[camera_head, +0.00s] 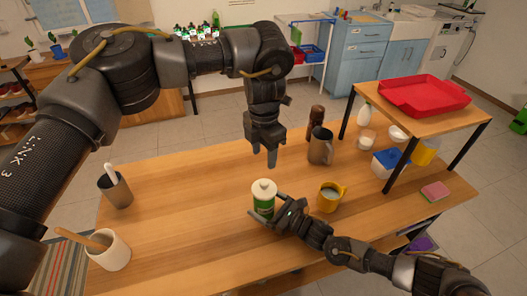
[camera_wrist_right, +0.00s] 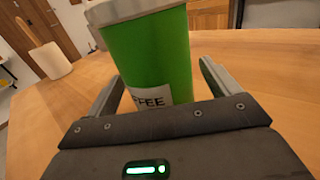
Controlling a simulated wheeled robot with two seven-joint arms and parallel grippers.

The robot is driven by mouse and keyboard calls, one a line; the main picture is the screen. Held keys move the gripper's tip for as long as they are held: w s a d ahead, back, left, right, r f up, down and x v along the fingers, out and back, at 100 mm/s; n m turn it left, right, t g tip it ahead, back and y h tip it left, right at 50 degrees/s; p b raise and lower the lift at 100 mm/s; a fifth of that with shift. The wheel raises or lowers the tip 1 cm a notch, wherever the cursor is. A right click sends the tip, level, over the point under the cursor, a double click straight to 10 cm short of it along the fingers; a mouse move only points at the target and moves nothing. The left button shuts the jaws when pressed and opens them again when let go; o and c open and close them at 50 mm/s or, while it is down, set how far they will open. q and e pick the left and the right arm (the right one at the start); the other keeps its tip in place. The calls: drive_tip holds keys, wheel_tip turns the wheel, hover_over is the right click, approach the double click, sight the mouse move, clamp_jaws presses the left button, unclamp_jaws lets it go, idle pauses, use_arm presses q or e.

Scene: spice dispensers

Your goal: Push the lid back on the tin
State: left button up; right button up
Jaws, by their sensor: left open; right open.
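The green tin (camera_head: 264,207) stands upright on the wooden table, with a pale lid (camera_head: 264,187) with a small knob on top. I cannot tell how firmly the lid is seated. In the right wrist view the tin (camera_wrist_right: 150,55) shows part of a coffee label, with the pale lid edge (camera_wrist_right: 122,9) at the top. My right gripper (camera_head: 264,217) is open, low down, with a finger on each side of the tin; its fingers (camera_wrist_right: 158,75) also show in the wrist view. My left gripper (camera_head: 271,158) is open and empty, pointing down above and behind the tin.
A yellow mug (camera_head: 330,197) stands close right of the tin. A dark metal jug (camera_head: 320,147) and a brown bottle (camera_head: 315,122) stand behind. A raised shelf with a red tray (camera_head: 424,95) is at right. Cups with utensils stand at left. Table between is clear.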

drive_tip(key=b+v, duration=0.2)
drive_tip(key=v, duration=0.7)
drive_tip(key=shift+s+d, duration=0.1)
drive_tip(key=shift+d, duration=0.1)
drive_tip(key=shift+s+d, duration=0.35)
drive_tip(key=shift+d, duration=0.15)
